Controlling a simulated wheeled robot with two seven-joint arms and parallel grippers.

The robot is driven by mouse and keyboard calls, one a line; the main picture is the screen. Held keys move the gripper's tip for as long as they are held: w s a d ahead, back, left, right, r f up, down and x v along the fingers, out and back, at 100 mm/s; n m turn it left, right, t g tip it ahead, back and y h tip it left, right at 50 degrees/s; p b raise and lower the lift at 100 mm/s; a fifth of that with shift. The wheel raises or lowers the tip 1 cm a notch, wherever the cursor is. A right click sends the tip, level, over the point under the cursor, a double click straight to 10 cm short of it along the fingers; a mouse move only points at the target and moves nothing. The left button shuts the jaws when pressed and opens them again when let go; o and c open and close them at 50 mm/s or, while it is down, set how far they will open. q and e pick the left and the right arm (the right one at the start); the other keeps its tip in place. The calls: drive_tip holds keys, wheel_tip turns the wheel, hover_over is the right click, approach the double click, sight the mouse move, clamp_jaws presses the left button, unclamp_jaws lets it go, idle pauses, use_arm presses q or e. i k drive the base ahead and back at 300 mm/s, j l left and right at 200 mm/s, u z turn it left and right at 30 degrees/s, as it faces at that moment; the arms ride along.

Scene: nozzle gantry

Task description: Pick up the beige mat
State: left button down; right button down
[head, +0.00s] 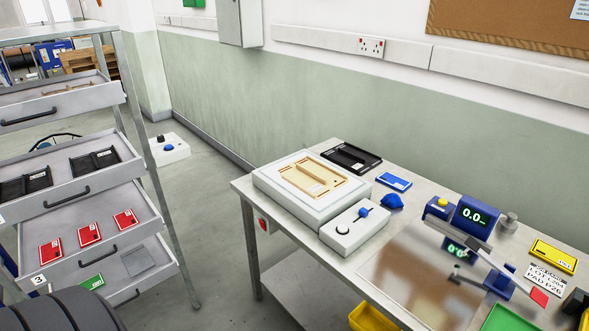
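A beige, flat, rectangular piece (325,179) lies on top of a white block (290,198) at the left end of the table. It has a raised bar across its middle and small slots near its edges. It is the only beige mat-like thing I can make out, and its top is uncovered. Neither of my grippers shows in the head view.
The table (245,184) also holds a black tray (351,157), a white control box (355,228), a blue display device (475,217) and a shiny plate (415,270). A drawer rack (130,190) stands left, its drawers pulled out.

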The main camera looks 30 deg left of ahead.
sight(314, 179)
drive_tip(key=u, duration=0.95)
